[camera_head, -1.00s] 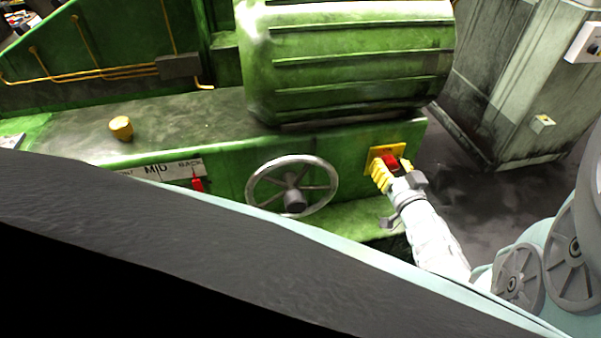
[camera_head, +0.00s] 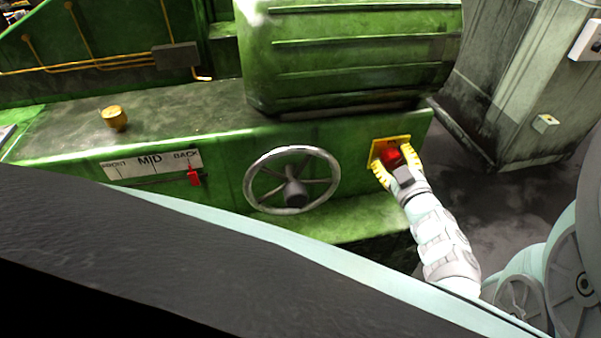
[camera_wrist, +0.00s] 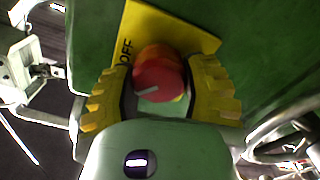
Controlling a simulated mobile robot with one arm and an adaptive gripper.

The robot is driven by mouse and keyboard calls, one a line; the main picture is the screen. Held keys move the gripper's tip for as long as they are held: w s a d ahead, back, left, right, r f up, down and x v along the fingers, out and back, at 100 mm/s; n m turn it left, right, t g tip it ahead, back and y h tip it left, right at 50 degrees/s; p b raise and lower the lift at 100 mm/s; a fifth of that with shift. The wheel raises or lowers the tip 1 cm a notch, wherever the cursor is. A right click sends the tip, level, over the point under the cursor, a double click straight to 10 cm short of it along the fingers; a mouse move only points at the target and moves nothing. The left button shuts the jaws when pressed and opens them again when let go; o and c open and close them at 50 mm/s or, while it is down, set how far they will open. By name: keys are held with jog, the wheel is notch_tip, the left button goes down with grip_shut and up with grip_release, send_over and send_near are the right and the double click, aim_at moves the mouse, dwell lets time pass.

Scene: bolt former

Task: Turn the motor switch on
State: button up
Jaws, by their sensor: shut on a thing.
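The motor switch is a red rotary knob (camera_wrist: 158,77) on a yellow plate (camera_wrist: 190,28) fixed to the green machine. In the wrist view the knob carries a white pointer line, and the word OFF shows on the plate left of it. In the head view the red knob (camera_head: 392,158) and yellow plate (camera_head: 404,139) are at the machine's right end. My gripper (camera_head: 396,164) has its yellow ribbed fingers on both sides of the knob, shut on it. It also shows in the wrist view (camera_wrist: 160,90). Other plate lettering is hidden.
A metal handwheel (camera_head: 292,181) is left of the switch. A red lever (camera_head: 194,178) sits at a scale marked MID and BACK. A green motor housing (camera_head: 350,55) is above. A grey cabinet (camera_head: 520,95) stands to the right, with open floor between.

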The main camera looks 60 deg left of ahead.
jog(key=n+b, duration=0.1)
jog(key=n, duration=0.1)
jog(key=n+b, duration=0.1)
jog(key=shift+s+a+f+n, duration=0.1)
jog(key=shift+f+n, duration=0.2)
jog(key=shift+n, duration=0.1)
jog(key=shift+r+n+b, duration=0.1)
jog(key=shift+n+b, duration=1.75)
jog(key=shift+n, duration=0.45)
jog(key=o, duration=1.2)
jog(key=shift+r, duration=0.1)
jog(key=v, duration=1.2)
